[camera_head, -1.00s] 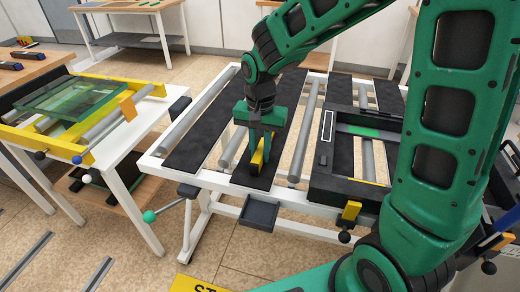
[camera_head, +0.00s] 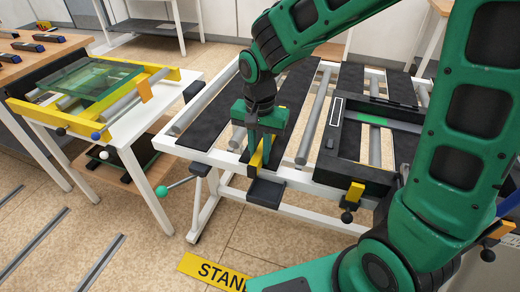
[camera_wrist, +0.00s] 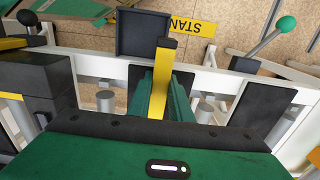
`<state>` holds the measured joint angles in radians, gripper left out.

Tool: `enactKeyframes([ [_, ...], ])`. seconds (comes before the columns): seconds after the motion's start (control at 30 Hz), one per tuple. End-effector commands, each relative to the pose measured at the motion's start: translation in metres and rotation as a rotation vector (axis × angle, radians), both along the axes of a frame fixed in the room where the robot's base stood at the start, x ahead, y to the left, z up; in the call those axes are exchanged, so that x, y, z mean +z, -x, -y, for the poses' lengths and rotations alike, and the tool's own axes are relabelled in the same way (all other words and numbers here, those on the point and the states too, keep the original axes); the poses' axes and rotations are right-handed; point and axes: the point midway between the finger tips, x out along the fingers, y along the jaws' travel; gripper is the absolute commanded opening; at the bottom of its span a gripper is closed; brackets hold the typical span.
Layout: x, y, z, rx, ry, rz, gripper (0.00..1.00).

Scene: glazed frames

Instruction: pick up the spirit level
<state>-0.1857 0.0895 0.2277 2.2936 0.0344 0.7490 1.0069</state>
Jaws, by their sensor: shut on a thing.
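The spirit level (camera_head: 254,160) is a narrow yellow bar, held between the green fingers of my gripper (camera_head: 263,150). In the wrist view the level (camera_wrist: 163,75) runs lengthwise between the fingers, and its far end overlaps the dark tray's near edge in the picture. My gripper is shut on it and points down over the front end of a black slat of the white-framed rack. The fingers hide part of the level. I cannot tell how far it is above the slat.
A small dark tray (camera_head: 266,192) hangs at the rack's front rail. A black frame fixture (camera_head: 345,175) stands on the rack to the right. A table with a yellow frame and glass pane (camera_head: 85,82) is at the left. A green-knobbed lever (camera_head: 162,190) juts out at the front.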

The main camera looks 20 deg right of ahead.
Motion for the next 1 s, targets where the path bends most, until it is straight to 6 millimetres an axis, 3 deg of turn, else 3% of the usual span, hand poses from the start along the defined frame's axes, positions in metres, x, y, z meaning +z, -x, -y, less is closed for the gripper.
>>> enactKeyframes([
  [0.33, 0.000, 0.001, -0.001, 0.000, 0.000, 0.001, 0.00],
  [0.37, 0.000, 0.001, -0.001, 0.000, 0.000, 0.001, 0.26],
  [0.43, 0.000, 0.001, -0.001, 0.000, 0.000, 0.001, 0.40],
  [0.77, 0.002, 0.001, -0.001, 0.000, 0.000, 0.001, 0.40],
  [1.0, 0.033, -0.001, -0.001, -0.001, -0.001, 0.006, 0.40],
])
